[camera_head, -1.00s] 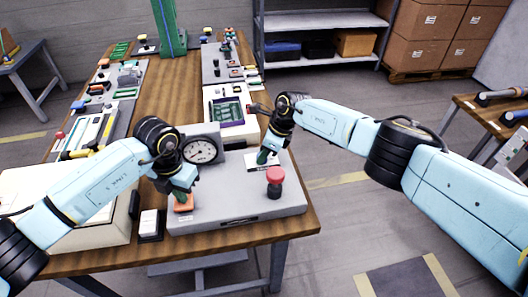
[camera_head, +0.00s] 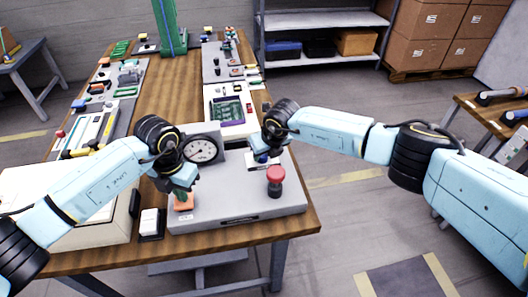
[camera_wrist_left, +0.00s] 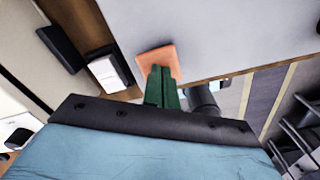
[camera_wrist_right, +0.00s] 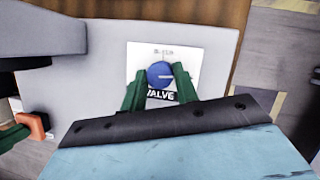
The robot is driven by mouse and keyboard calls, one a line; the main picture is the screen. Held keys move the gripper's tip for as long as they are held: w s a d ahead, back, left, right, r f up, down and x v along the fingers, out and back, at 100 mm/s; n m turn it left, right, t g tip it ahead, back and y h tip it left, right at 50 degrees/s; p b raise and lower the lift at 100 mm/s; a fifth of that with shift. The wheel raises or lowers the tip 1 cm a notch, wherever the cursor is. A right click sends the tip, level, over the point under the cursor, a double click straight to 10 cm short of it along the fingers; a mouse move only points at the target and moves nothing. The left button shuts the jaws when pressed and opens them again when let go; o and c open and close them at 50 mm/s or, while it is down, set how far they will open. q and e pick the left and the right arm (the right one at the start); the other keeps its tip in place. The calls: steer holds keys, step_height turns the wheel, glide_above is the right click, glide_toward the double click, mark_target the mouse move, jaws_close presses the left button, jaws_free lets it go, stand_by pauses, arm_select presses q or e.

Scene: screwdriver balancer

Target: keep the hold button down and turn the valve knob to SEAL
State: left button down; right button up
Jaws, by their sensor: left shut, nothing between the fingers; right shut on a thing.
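The orange hold button (camera_head: 184,203) is at the front left of the grey panel box. It also shows in the left wrist view (camera_wrist_left: 158,59). My left gripper (camera_head: 183,193) is shut and empty, its green fingertips at the button; how far the button is pressed cannot be told. The blue valve knob (camera_wrist_right: 160,74) sits on a white plate marked VALVE (camera_wrist_right: 140,55). My right gripper (camera_wrist_right: 160,84) is shut on the knob, one green finger on each side. A pale line on the knob points right in the right wrist view. Small plate lettering is unreadable.
A red mushroom button (camera_head: 275,175) stands just in front of the valve plate. A round gauge (camera_head: 202,149) stands behind the hold button. A white block on a black base (camera_head: 150,222) is left of the grey box (camera_head: 235,200). The box's middle is clear.

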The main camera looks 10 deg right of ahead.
steer(key=shift+m, duration=0.6)
steer(key=o, duration=1)
steer(key=shift+r, duration=0.1)
steer(key=v, duration=1.2)
steer(key=shift+s+a, duration=0.1)
steer(key=shift+a, duration=0.1)
